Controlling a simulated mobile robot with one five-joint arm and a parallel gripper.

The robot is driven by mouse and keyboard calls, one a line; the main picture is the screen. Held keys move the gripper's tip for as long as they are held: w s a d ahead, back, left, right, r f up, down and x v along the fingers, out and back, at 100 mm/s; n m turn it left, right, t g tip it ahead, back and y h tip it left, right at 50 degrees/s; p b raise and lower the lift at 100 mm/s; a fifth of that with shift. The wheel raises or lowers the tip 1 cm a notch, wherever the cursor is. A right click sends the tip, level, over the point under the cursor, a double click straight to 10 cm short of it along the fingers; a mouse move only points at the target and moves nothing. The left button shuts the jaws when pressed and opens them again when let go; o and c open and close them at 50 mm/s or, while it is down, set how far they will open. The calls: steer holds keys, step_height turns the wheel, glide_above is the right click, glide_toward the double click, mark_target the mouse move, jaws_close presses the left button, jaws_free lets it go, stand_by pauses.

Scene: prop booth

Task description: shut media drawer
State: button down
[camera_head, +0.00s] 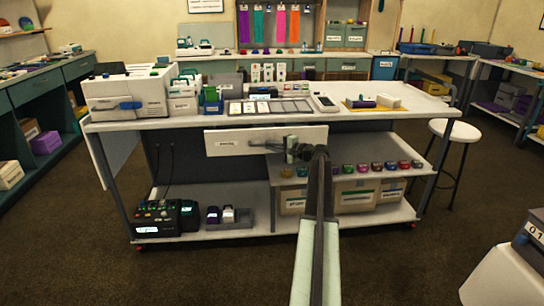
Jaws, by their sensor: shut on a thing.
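My gripper (284,147) is at the right half of this front, shut on the drawer's handle.
The worktop (222,119) carries machines, a tray and small boxes. The lower shelf (260,227) holds a control box (165,219) and boxes, with colored jars (375,168) above. A white stool (454,130) stands right. Floor in front is mostly clear.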

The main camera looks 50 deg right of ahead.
mark_target(280, 139)
steer(key=w+d, duration=0.5)
steer(key=w, duration=0.1)
steer(key=shift+d, duration=0.25)
steer(key=c, duration=1.5)
jaws_free()
steer(key=shift+a, duration=0.1)
steer(key=shift+s+r, duration=0.1)
steer(key=shift+s, duration=0.3)
steer(key=s, duration=0.4)
steer(key=s+r+p, duration=0.1)
steer(key=s, duration=0.2)
steer(key=shift+d, duration=0.4)
